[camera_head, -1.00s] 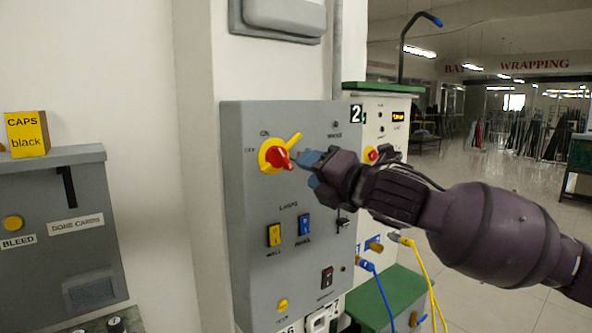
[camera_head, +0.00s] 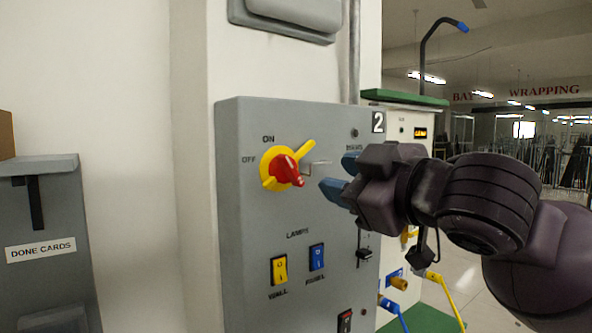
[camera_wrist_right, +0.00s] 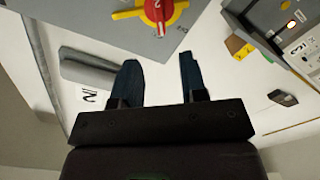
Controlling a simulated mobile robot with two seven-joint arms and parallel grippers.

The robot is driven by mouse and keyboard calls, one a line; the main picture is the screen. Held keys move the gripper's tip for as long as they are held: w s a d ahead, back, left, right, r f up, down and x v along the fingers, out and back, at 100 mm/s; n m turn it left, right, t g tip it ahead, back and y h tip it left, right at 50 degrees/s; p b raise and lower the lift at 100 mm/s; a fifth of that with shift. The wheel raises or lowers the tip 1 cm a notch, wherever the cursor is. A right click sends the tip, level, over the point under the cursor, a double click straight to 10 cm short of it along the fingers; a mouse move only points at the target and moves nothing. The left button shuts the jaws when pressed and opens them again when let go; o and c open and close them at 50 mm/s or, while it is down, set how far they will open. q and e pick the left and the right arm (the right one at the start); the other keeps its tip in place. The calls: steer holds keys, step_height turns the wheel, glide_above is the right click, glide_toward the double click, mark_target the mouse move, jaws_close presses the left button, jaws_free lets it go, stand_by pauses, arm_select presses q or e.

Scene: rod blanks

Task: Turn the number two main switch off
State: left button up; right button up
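The number two main switch is a red rotary knob (camera_head: 287,171) on a yellow plate (camera_head: 268,184), high on a grey panel (camera_head: 240,240) marked 2. OFF is printed to its left and ON above it. The red handle points down and to the right in the head view. The knob also shows at the top edge of the right wrist view (camera_wrist_right: 158,10). My right gripper (camera_head: 338,175) is open and empty, just right of the knob. Its two blue fingers are apart in the wrist view (camera_wrist_right: 158,65), pointing toward the knob without closing on it. My left gripper is out of view.
Below the knob are a yellow wall lamp switch (camera_head: 279,270) and a blue panel lamp switch (camera_head: 316,257). Another cabinet with a green top (camera_head: 405,97) stands behind at right, with blue and yellow cables. A grey done-cards box (camera_head: 40,215) is at left.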

mark_target(294, 169)
steer(key=x, duration=1.1)
steer(key=shift+f, duration=0.1)
jaws_close()
